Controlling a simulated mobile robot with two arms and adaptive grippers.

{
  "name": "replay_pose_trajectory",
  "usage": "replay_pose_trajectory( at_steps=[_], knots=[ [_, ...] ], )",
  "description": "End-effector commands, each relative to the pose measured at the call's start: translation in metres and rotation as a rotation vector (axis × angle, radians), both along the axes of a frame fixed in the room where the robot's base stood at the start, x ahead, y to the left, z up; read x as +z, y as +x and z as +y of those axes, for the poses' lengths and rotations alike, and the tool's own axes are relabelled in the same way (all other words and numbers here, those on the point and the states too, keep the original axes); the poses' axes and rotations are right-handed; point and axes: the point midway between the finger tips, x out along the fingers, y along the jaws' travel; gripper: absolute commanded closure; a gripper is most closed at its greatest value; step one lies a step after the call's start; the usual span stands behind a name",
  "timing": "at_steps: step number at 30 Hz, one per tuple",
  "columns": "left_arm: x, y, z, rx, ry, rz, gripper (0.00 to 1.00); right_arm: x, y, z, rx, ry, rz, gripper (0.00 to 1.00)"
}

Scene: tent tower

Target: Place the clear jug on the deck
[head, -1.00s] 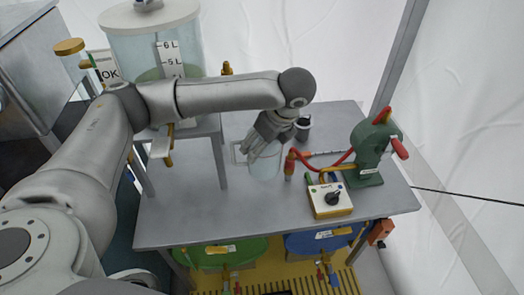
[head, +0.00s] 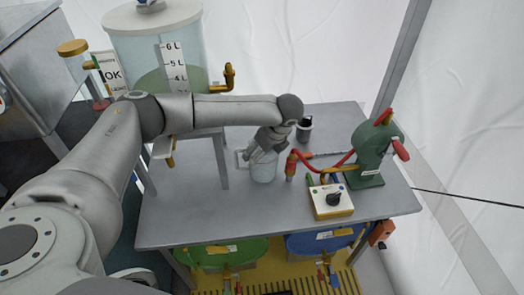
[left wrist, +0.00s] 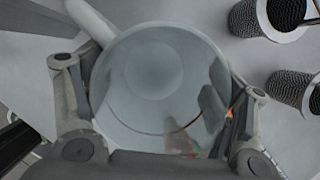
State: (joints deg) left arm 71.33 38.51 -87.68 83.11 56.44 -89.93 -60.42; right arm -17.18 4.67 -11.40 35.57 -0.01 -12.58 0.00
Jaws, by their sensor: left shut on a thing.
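The clear jug (head: 264,170) is at the middle of the grey deck (head: 190,215) in the head view, upright, with its handle toward the left. My left gripper (head: 266,146) reaches down over it and is shut on it. In the left wrist view, the jug (left wrist: 160,85) is seen from above as a round pale vessel, with the fingers (left wrist: 160,125) on either side of it. I cannot tell for sure whether its base touches the deck. My right gripper is not in view.
A green pump (head: 372,150) with a red hose and a yellow control box (head: 331,201) stand right of the jug. A dark cup (head: 304,130) is behind it. A large clear tank (head: 160,55) is at the back left. The front left deck is clear.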

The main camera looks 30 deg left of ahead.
Motion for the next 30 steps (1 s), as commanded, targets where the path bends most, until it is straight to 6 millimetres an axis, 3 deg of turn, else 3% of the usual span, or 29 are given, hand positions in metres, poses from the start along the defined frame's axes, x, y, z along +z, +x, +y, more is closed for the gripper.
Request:
replay_pose_trajectory(
  at_steps=[5,6,10,23,30],
  knots=[
    [-0.002,0.0,0.0,0.0,0.0,0.0,0.47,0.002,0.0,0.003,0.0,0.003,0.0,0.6],
    [-0.002,0.0,0.0,0.0,0.0,-0.001,0.17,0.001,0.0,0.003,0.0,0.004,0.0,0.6],
    [-0.002,0.0,0.0,0.0,0.0,0.0,0.0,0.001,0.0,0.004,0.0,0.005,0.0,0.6],
    [0.0,0.0,0.0,0.001,0.0,-0.001,0.0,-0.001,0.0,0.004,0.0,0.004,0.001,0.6],
    [0.036,-0.003,-0.015,-0.003,-0.003,-0.003,0.0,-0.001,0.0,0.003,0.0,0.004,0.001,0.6]
  ],
)
